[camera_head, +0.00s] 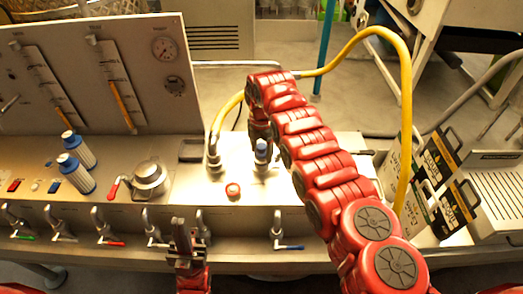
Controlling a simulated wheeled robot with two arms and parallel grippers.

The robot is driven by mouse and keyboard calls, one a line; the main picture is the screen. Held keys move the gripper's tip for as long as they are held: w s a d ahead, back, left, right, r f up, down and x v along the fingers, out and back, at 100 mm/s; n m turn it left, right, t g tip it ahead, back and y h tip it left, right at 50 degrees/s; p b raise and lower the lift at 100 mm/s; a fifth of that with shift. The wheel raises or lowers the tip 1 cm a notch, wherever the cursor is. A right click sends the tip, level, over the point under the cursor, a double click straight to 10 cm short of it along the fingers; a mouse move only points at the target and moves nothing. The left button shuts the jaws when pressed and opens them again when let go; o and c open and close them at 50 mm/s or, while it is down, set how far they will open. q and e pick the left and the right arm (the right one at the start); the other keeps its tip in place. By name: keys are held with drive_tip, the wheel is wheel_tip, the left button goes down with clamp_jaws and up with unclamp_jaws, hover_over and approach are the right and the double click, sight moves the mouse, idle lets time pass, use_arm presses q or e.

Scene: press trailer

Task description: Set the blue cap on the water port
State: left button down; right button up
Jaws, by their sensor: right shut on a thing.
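The blue cap (262,145) is at the top of a short metal port (261,162), which I take for the water port, on the steel counter. I cannot tell whether it is seated or held just above. My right gripper (260,137) points down over this port from the folded end of the red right arm and is shut on the blue cap; its fingertips are partly hidden. My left gripper (182,228) points up at the counter's front edge, in front of the taps, apart from the cap. Its finger gap is unclear.
A yellow hose (407,90) arches over from a fitting (213,157) left of the port. A red cap (232,190) lies in front.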

drive_tip(key=shift+b, duration=0.55)
drive_tip(key=shift+f+b, duration=0.55)
drive_tip(key=shift+f, duration=0.05)
drive_tip(key=o, duration=1.2)
